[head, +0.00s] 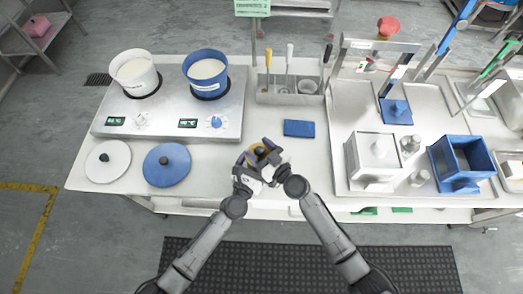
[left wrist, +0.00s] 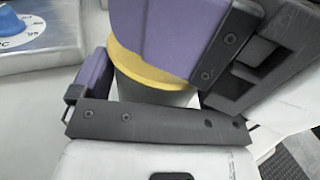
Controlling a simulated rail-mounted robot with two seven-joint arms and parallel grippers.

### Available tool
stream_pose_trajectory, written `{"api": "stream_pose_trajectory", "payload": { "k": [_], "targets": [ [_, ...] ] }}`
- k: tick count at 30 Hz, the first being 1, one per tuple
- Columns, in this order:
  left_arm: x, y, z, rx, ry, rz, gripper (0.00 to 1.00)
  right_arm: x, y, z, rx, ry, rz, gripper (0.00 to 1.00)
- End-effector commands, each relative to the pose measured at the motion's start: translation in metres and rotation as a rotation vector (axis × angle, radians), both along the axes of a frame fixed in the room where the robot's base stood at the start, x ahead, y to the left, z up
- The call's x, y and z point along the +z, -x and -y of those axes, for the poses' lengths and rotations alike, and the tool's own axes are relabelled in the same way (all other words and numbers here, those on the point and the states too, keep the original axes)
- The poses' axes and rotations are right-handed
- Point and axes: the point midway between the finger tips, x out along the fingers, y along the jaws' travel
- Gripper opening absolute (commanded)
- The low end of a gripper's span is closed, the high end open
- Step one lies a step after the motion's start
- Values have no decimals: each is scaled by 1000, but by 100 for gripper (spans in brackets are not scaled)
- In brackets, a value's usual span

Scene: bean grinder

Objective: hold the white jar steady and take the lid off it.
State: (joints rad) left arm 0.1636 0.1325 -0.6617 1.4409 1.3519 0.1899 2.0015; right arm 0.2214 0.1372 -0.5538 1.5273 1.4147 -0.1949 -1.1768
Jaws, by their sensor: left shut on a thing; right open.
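The white jar (left wrist: 150,92) shows in the left wrist view as a pale body under a yellow lid (left wrist: 140,68). In the head view the yellow lid (head: 257,150) with a dark centre is at the table's front edge, largely covered by my grippers. My left gripper (head: 247,162) is shut on the jar's body, with a purple-padded finger beside it. My right gripper (head: 270,152) is open at the lid, its purple pad (left wrist: 165,35) hiding much of the lid in the wrist view. Whether that pad touches the lid I cannot tell.
A steel heating plate (head: 165,122) with a white pot (head: 134,72) and a blue pot (head: 206,72) stands at left. White (head: 108,161) and blue (head: 167,164) round lids lie in front. A blue cloth-like block (head: 299,128) lies behind my grippers. A steel tray (head: 345,110) is at right.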

Motion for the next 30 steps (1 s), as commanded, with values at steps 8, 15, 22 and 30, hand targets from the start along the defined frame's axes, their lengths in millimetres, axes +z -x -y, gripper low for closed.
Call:
{"api": "stream_pose_trajectory", "payload": {
  "k": [8,15,22,30],
  "targets": [
    [-1,0,0,1,0,-1,51,0,0,0,0,0,0,50],
    [-1,0,0,1,0,-1,51,0,0,0,0,0,0,27],
    [-1,0,0,1,0,-1,51,0,0,0,0,0,0,5],
    [-1,0,0,1,0,-1,51,0,0,0,0,-1,-1,3]
  ]
}}
